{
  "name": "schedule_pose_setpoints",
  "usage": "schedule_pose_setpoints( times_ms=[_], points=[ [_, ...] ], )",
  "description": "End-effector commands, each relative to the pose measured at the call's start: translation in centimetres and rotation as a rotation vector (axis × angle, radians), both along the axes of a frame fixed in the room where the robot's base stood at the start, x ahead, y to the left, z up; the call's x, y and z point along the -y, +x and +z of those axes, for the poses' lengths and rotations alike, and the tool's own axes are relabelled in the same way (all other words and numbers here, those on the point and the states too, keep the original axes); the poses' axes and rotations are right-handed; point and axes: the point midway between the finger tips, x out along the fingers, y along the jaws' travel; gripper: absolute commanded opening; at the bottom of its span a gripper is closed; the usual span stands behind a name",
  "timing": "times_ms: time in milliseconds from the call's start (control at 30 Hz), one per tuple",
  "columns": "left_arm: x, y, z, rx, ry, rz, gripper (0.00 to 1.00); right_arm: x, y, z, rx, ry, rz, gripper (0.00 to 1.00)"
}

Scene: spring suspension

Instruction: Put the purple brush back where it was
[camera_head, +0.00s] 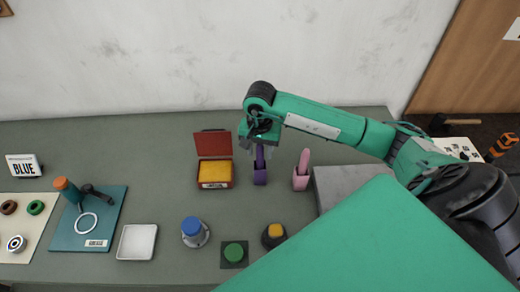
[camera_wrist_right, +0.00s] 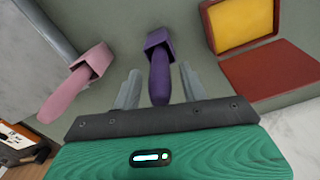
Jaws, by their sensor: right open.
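The purple brush (camera_head: 260,156) stands upright with its lower end in a purple holder (camera_head: 260,177) at the back middle of the table. In the right wrist view the brush handle (camera_wrist_right: 160,80) points toward my palm, and the holder (camera_wrist_right: 160,42) is around its far end. My right gripper (camera_head: 261,146) is over the brush from above. In the wrist view its fingers (camera_wrist_right: 160,84) are apart, one on each side of the handle, with gaps visible. My left gripper is not in view.
A pink brush in a pink holder (camera_head: 301,182) stands to the right. An open red box (camera_head: 213,146) with a yellow inside stands to the left. A grey block (camera_head: 335,180), a white tray (camera_head: 137,242) and a blue knob (camera_head: 192,228) are nearby.

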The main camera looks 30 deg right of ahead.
Motion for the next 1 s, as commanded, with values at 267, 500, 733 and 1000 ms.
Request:
schedule_pose_setpoints(
  times_ms=[267, 500, 733, 1000],
  points=[
    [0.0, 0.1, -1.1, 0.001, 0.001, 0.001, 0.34, 0.1, 0.1, 2.3, 0.006, -0.002, 0.001, 0.43],
    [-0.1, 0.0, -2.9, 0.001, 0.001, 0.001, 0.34, 0.0, 0.2, 6.4, 0.006, 0.0, 0.0, 0.43],
    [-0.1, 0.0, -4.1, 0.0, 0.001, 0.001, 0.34, 0.0, 0.1, 10.0, 0.004, 0.0, 0.001, 0.43],
    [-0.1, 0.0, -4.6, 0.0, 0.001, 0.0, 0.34, 0.0, 0.1, 12.0, 0.001, 0.0, 0.0, 0.43]
  ],
)
